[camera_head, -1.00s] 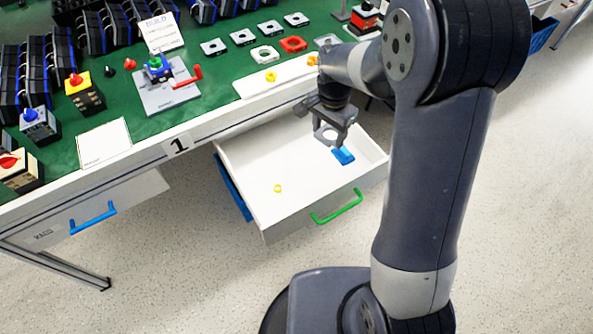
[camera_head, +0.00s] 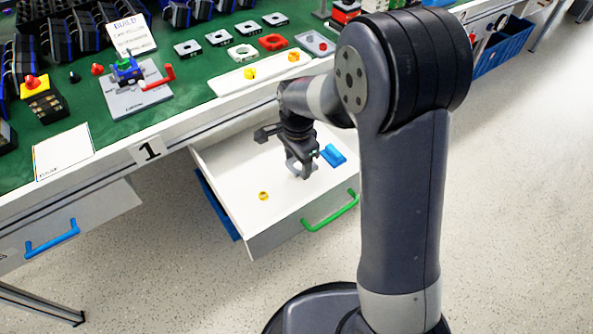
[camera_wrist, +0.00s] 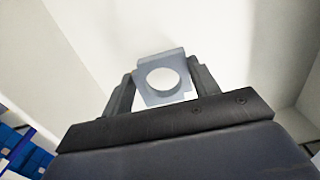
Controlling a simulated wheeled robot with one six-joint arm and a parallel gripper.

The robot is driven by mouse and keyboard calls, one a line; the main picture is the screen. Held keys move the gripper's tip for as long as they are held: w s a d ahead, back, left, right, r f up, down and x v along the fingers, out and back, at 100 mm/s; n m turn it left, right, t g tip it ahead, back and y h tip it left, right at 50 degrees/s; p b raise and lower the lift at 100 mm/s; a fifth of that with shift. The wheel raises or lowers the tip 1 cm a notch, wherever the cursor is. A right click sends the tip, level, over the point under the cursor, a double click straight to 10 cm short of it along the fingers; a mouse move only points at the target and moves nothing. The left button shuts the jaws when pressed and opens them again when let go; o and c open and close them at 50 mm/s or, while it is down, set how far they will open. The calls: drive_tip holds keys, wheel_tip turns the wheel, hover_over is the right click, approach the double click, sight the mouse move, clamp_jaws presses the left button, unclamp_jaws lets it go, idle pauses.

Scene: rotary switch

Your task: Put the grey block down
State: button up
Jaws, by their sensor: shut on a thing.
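The grey block (camera_wrist: 148,94) is a squarish light grey piece with a round hole; in the wrist view it sits between the two dark fingers of my gripper (camera_wrist: 160,90). My gripper is shut on it. In the head view my gripper (camera_head: 302,172) reaches down into the open white drawer (camera_head: 225,190), and the grey block (camera_head: 297,166) shows partly behind the fingers. I cannot tell whether the block touches the drawer floor.
In the drawer, a blue piece (camera_head: 333,155) lies right of my gripper and a yellow ring (camera_head: 263,196) lies front left. The drawer floor between is bare. Drawer walls surround the gripper; the green handle (camera_head: 330,211) is in front. The table edge (camera_head: 190,132) is behind.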

sight(298, 178)
drive_tip(key=shift+f+b, duration=0.45)
drive_tip(key=shift+f, duration=1.35)
drive_tip(key=shift+f, duration=0.1)
drive_tip(key=o, duration=1.1)
wheel_tip(298, 178, up, 12)
drive_tip(key=p, duration=0.3)
